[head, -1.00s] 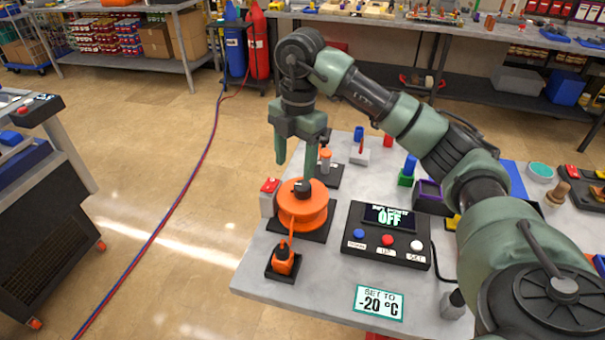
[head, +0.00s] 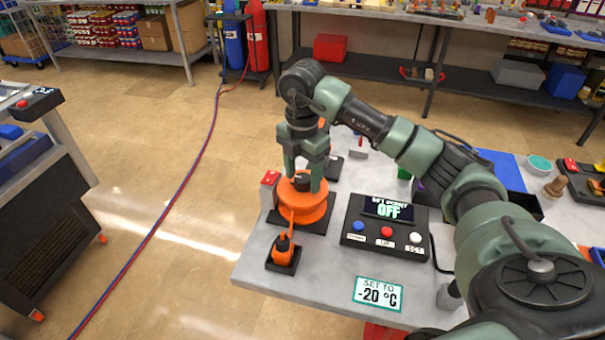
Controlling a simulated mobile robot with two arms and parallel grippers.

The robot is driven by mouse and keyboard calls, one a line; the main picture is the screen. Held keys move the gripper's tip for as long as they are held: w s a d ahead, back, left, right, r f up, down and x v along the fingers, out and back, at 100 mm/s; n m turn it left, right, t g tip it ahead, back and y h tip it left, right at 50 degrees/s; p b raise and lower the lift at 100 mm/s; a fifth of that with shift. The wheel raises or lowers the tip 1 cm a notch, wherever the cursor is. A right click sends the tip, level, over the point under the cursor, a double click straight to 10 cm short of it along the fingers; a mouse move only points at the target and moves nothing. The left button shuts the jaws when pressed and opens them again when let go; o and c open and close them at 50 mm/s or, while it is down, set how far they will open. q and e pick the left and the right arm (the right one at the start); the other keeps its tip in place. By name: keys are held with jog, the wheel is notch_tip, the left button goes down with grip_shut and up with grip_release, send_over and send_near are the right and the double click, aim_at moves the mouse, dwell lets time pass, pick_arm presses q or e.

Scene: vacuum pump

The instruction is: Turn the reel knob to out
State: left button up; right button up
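The orange reel (head: 306,209) stands on a dark base near the table's left edge. Its black knob (head: 301,184) is on top, partly hidden by my gripper; I cannot read its setting. My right gripper (head: 303,182) points down over the reel. Its two green fingers are spread, one on each side of the knob, and I see no clear contact. My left gripper is not in view.
A control box (head: 386,228) reading OFF sits right of the reel. A "SET TO -20 °C" sign (head: 378,293) lies at the front.

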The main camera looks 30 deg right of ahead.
grip_shut()
